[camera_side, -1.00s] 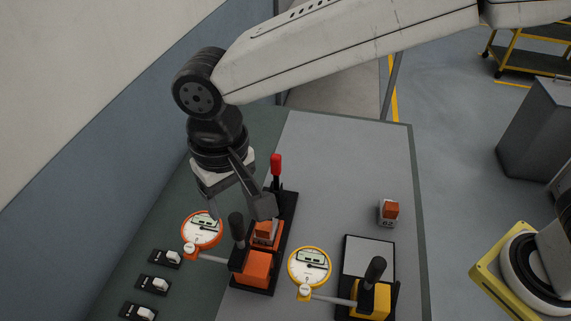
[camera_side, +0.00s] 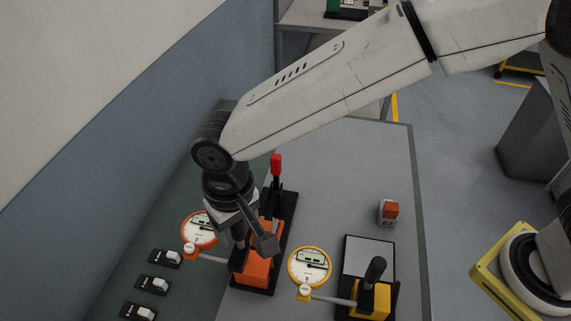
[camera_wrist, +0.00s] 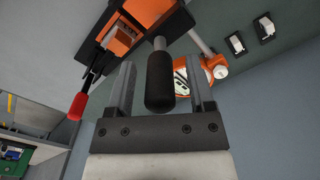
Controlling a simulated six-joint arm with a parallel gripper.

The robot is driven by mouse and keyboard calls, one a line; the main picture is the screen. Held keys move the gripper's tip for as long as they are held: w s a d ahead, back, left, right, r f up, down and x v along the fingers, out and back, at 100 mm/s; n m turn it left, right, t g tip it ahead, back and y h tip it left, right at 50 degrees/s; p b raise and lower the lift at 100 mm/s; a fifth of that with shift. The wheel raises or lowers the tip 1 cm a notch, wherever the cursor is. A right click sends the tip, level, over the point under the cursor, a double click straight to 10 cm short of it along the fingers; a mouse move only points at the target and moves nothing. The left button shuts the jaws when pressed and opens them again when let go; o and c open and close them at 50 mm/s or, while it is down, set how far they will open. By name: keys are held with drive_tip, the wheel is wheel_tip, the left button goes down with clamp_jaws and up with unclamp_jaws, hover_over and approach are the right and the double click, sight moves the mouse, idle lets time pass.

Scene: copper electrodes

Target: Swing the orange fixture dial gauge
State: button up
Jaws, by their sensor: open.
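The orange dial gauge (camera_side: 198,230) has a white round face and sits on a grey arm at the left of the orange fixture (camera_side: 257,268). In the wrist view the gauge (camera_wrist: 185,72) is partly hidden behind my right finger. A black handle (camera_wrist: 160,82) stands up from the orange fixture, between the two fingers and apart from both. My gripper (camera_wrist: 162,85) is open around this handle. In the side view my gripper (camera_side: 252,243) hangs over the fixture and hides most of the handle.
A red-tipped lever (camera_side: 276,166) rises behind the orange fixture. A yellow dial gauge (camera_side: 310,267) and yellow fixture (camera_side: 372,299) stand to the right. Several switches (camera_side: 155,284) line the left.

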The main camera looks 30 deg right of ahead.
clamp_jaws()
idle(1.4)
